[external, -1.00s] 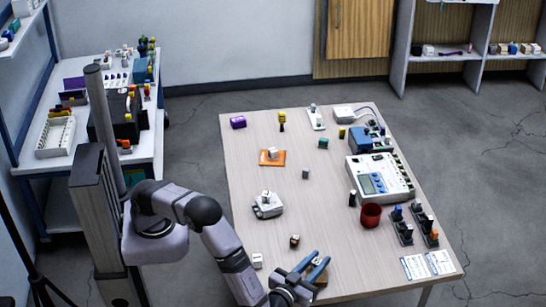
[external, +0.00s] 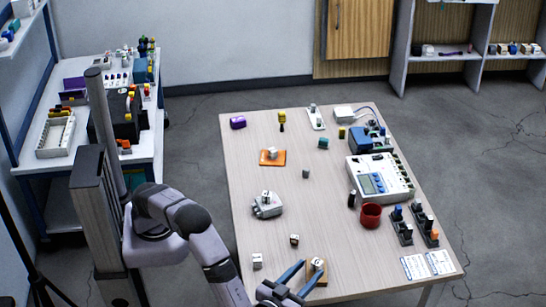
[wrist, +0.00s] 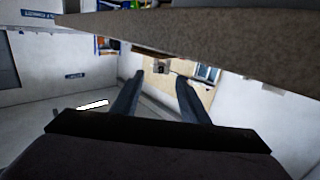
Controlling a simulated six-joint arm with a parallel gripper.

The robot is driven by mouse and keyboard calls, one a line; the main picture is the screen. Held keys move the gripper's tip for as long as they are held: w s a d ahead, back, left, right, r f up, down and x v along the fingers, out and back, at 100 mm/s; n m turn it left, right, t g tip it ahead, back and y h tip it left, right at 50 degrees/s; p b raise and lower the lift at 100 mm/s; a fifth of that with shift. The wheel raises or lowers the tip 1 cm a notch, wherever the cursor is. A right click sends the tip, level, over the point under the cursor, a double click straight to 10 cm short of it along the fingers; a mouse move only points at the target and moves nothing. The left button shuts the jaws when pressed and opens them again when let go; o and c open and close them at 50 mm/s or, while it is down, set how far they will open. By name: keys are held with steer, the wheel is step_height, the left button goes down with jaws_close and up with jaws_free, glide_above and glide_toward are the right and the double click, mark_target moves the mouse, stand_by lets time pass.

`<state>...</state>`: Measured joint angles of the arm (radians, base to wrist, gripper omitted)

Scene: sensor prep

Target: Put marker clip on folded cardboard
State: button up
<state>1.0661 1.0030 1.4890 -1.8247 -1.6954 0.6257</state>
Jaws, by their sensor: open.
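In the wrist view, my open fingers (wrist: 160,78) point toward a small dark-grey item (wrist: 160,67) in front of a tan surface.
Two small cubes, a white one (external: 257,261) and a brown-white one (external: 294,240), stand left of the fingers.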

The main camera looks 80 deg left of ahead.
steer(key=b+v, duration=0.1)
steer(key=v, duration=0.5)
steer(key=shift+s+d, duration=0.2)
steer(key=w+a+r+m+h+p, duration=0.35)
steer(key=w+r+h, duration=0.3)
steer(key=w, duration=0.25)
steer(key=w+a+r+m+h+p, duration=0.25)
steer(key=w+r+h+p, duration=0.25)
steer(key=w+h, duration=0.3)
steer(key=s+a+f+m+g+y+p, duration=0.1)
steer(key=s+a+f+g+p, duration=0.1)
steer(key=s+a+g, duration=0.4)
steer(key=s+a+f+m+g+y+p, duration=0.1)
steer(key=s+a+g+p, duration=0.3)
steer(key=s+a, duration=1.3)
steer(key=s+m+g, duration=0.1)
steer(key=s+g, duration=0.1)
steer(key=s, duration=0.6)
steer(key=shift+s+f, duration=0.25)
steer(key=shift+f, duration=0.15)
